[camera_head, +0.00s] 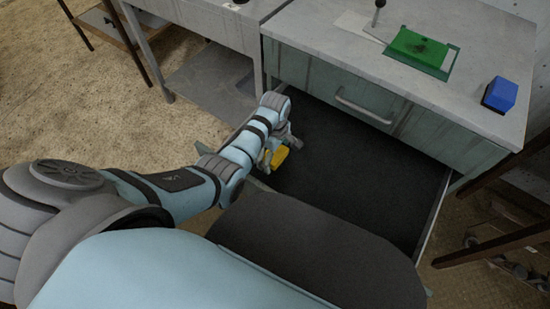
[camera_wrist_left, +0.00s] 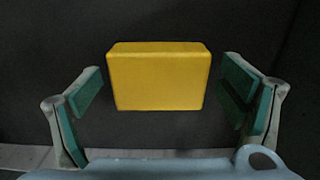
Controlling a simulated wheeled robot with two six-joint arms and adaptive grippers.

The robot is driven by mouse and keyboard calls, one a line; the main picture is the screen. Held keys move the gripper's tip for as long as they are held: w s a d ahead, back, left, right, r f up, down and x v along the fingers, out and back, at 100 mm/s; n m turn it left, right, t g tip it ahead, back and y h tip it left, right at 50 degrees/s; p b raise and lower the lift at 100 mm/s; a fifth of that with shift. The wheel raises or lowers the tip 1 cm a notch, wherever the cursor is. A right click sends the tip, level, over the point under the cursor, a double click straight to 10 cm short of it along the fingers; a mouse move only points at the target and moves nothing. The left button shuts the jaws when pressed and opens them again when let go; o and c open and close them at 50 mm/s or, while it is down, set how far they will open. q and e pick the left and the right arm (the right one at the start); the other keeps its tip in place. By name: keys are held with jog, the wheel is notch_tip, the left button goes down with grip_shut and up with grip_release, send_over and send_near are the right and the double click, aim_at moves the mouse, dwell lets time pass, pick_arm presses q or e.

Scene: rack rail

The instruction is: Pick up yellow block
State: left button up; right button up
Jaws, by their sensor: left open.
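The yellow block (camera_head: 280,157) lies in the left part of an open dark drawer in the head view, partly hidden by my left gripper. In the left wrist view the yellow block (camera_wrist_left: 159,76) shows whole, centred against the dark drawer floor. My left gripper (camera_head: 272,158) reaches down into the drawer over the block. In the left wrist view my left gripper (camera_wrist_left: 160,90) is open, with one green-padded finger on each side of the block and a gap on both sides. My right gripper is in neither view.
The drawer (camera_head: 370,165) is pulled out from a grey worktable (camera_head: 460,40); its floor right of the block is clear. On the table lie a green block (camera_head: 418,46) on a green plate and a blue block (camera_head: 499,94). Wooden legs stand at the right.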

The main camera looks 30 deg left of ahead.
pick_arm(q)
jog(key=shift+r, duration=0.15)
jog(key=c, duration=1.3)
notch_tip(320, 180, up, 9)
jog(key=p, duration=0.5)
jog(key=shift+w, duration=0.1)
notch_tip(320, 180, up, 11)
jog(key=p, duration=0.3)
jog(key=o, duration=0.5)
jog(key=c, duration=0.3)
